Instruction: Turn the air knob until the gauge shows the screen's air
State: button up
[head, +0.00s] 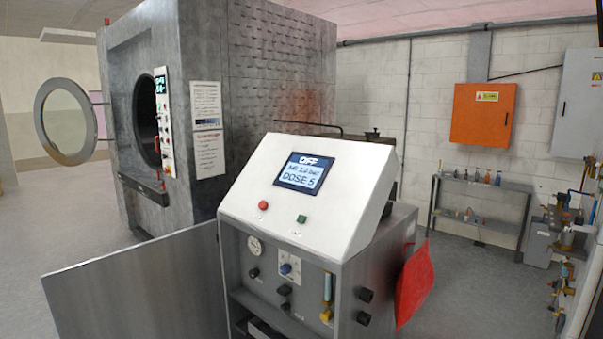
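The control console has a sloped white top with a screen (304,173). The screen reads "OFF", a line that looks like "AIR 2.0 bar", and "DOSE 5". A round white gauge (255,246) sits at the upper left of the grey front panel; its needle is too small to read. A black knob (254,273) is just below the gauge. A blue knob (286,268) on a pale plate is to the right, with another black knob (285,290) below it. The labels are too small to tell which is the air knob. My gripper is not in view.
A red button (263,205) and a green button (302,219) are under the screen. An open metal door panel (140,290) extends left from the console. A red cloth (415,283) hangs on its right side. The large washer (265,90) stands behind, its round door open.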

aim_at(254, 273)
jog(key=i+j+z, duration=0.15)
jog(key=i+j, duration=0.2)
jog(key=i+j+z, duration=0.15)
jog(key=i+j, duration=0.15)
jog(key=j, duration=0.2)
jog(key=i+j+z, duration=0.15)
jog(key=j, duration=0.35)
jog(key=i+j+z, duration=0.15)
jog(key=i+j, duration=0.2)
jog(key=i+j+z, duration=0.1)
jog(key=i+j, duration=0.25)
jog(key=j, duration=0.25)
jog(key=i+j+z, duration=0.15)
jog(key=i+j, duration=0.2)
jog(key=j, duration=0.15)
jog(key=i, duration=0.2)
